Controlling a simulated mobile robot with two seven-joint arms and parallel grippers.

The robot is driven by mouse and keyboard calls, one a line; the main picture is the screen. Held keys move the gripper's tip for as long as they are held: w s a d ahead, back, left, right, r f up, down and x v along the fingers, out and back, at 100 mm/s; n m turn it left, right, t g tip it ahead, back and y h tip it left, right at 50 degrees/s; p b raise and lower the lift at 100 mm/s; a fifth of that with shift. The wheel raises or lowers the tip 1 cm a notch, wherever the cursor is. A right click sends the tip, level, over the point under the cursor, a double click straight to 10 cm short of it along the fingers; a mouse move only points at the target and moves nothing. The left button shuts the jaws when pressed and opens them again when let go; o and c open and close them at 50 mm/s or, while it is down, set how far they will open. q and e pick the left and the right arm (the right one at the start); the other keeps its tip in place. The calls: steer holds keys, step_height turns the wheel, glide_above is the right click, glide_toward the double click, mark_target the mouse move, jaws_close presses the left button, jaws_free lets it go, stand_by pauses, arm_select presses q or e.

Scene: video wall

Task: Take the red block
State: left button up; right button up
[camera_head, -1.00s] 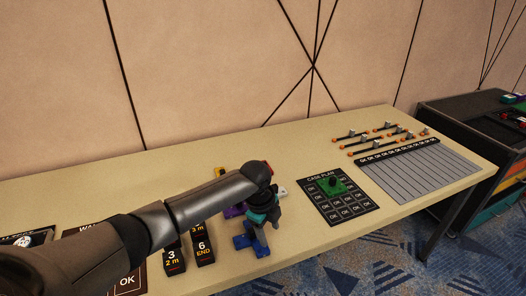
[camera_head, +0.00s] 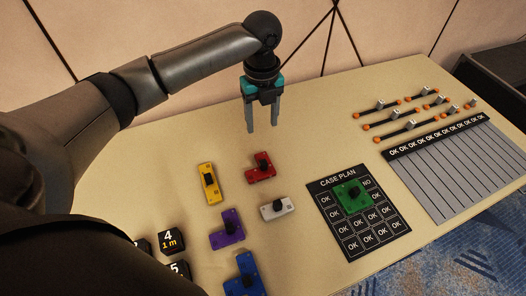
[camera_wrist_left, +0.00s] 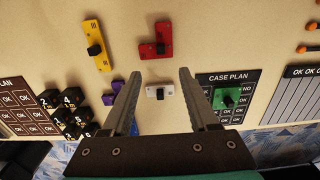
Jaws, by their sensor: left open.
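The red block (camera_head: 261,167), L-shaped with a black knob on top, lies on the table between the yellow and white blocks. It also shows in the left wrist view (camera_wrist_left: 156,40), ahead of the fingertips and a little left of centre. My left gripper (camera_head: 262,130) is open and empty. It hangs fingers-down above the table, behind the red block in the head view and apart from it. In the left wrist view its two fingers (camera_wrist_left: 158,80) stand wide apart. My right gripper is not in view.
Near the red block lie a yellow block (camera_head: 208,184), a white block (camera_head: 278,208), a purple block (camera_head: 227,230) and a blue block (camera_head: 243,276). A green block (camera_head: 352,196) sits on the case plan board (camera_head: 358,245). Orange-tipped black rods (camera_head: 400,130) lie at the right.

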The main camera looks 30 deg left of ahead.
arm_select(q)
steer(key=b, duration=0.2)
glide_above(263, 161)
step_height(263, 161, down, 9)
steer(key=shift+a+f, duration=0.1)
steer(key=shift+f+b, duration=0.35)
steer(key=shift+f, duration=0.3)
step_height(263, 161, down, 4)
steer(key=shift+f+b, duration=0.25)
steer(key=shift+b, duration=0.5)
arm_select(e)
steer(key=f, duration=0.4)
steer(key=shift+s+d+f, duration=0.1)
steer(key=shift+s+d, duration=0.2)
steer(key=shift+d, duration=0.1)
arm_select(q)
steer(key=shift+c, duration=0.2)
jaws_close()
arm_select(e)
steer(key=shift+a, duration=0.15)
